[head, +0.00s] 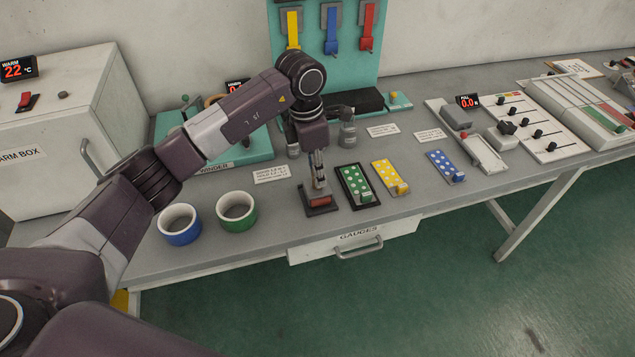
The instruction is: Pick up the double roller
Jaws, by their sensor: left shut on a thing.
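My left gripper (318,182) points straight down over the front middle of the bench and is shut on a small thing. That thing is mostly hidden between the fingers; from its place it appears to be the double roller, but its shape cannot be made out. Just below the fingertips is a dark stand (321,209) with a red front block. I cannot tell whether the held thing still touches this stand. My right gripper is not in view.
Green (359,186), yellow (389,178) and blue (444,166) dotted plates stand right of the gripper. Behind is a teal tool board (310,59). The gauges drawer (355,242) is below the front edge.

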